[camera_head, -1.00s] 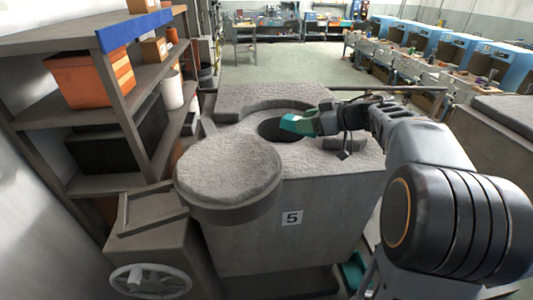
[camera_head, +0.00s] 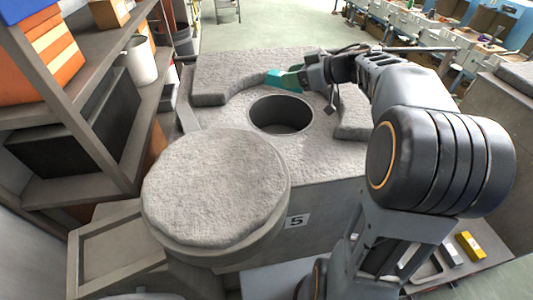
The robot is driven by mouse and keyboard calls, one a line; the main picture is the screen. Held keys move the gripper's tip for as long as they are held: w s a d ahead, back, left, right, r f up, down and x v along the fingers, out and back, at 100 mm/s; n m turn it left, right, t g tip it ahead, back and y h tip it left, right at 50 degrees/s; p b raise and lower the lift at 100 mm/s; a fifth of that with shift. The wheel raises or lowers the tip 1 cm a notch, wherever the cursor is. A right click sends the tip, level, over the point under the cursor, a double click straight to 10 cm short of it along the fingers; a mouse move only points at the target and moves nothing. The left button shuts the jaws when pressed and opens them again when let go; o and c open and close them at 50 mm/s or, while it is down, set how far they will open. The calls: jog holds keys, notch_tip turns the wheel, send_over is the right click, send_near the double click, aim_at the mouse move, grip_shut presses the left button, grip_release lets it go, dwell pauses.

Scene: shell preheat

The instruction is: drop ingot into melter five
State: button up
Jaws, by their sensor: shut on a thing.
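Melter five is the grey block marked with a "5" label (camera_head: 295,221). Its round opening (camera_head: 282,128) is uncovered and looks empty and dark inside. The thick round lid (camera_head: 215,185) is swung to the front left of the opening. My gripper (camera_head: 278,79), with teal fingers, is shut and shows just beyond the opening's far edge, pointing left. The ingot in its jaws cannot be made out; the fingers hide it. The gripper's height above the melter top is hard to judge.
Raised grey slabs (camera_head: 235,72) border the melter top behind the opening. A shelf (camera_head: 110,115) with boxes and a white cup (camera_head: 141,60) stands close on the left. A silver bar (camera_head: 452,254) and a yellow bar (camera_head: 471,246) lie at the lower right.

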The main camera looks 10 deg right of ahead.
jog(key=shift+f+b, duration=1.95)
jog(key=o, duration=1.2)
jog(key=shift+o, duration=0.2)
jog(key=shift+s+d, duration=0.1)
jog(key=shift+d, duration=0.05)
jog(key=b+v, duration=0.1)
jog(key=v, duration=1.2)
jog(key=shift+s+d, duration=0.2)
jog(key=shift+s, duration=0.05)
jog(key=shift+a+r, duration=0.1)
